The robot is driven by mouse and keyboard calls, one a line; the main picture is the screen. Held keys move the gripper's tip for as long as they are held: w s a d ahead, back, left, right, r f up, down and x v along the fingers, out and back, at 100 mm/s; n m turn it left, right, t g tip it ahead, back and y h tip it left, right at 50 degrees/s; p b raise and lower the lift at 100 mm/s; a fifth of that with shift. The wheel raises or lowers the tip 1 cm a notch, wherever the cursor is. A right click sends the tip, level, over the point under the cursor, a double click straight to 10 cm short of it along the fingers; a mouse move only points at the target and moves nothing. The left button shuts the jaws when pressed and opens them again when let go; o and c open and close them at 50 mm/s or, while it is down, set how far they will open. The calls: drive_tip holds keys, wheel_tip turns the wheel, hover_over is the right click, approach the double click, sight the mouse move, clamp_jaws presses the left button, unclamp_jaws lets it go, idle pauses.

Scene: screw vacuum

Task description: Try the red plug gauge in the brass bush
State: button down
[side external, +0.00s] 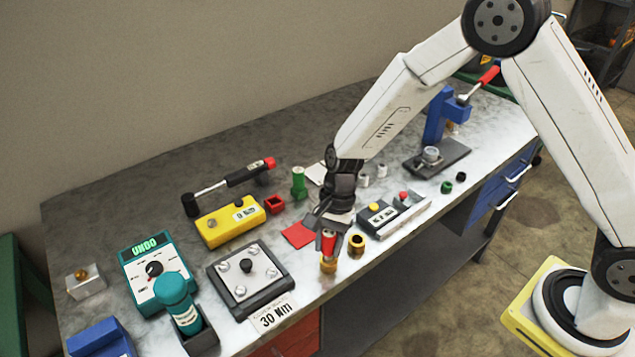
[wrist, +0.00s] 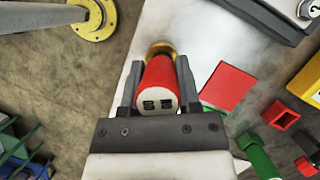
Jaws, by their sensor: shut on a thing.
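The red plug gauge (side external: 328,244) is held by my gripper (side external: 328,234) near the bench's front edge. In the wrist view, the gauge (wrist: 160,82) sits between the two fingers of my gripper (wrist: 157,84), its pale marked end facing the camera. A brass bush (side external: 328,265) is directly under the gauge, and part of its rim shows past the gauge's far end in the wrist view (wrist: 161,47). I cannot tell whether the gauge's tip is inside it. A second brass piece (side external: 357,244) with a dark open hole stands to the right.
A red square pad (side external: 298,234) lies left of the gripper. A red square socket (side external: 274,204) and a green gauge (side external: 298,184) stand farther back. A dark plate fixture (side external: 248,280) is to the left, and a grey box with buttons (side external: 393,212) is to the right.

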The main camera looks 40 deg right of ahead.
sight(334, 232)
drive_tip(key=shift+r, duration=0.15)
drive_tip(key=shift+r, duration=2.7)
drive_tip(key=shift+r, duration=0.1)
drive_tip(key=shift+w+d+n, duration=0.1)
drive_tip(key=shift+d+n, duration=0.6)
drive_tip(key=shift+d, duration=0.1)
drive_tip(key=d+r+n+g+h, duration=0.2)
drive_tip(key=d+n+h, duration=0.1)
drive_tip(key=d+n, duration=0.7)
drive_tip(key=shift+w+d+n+h, duration=0.15)
drive_tip(key=shift+d+n+h, duration=0.2)
drive_tip(key=shift+d, duration=1.45)
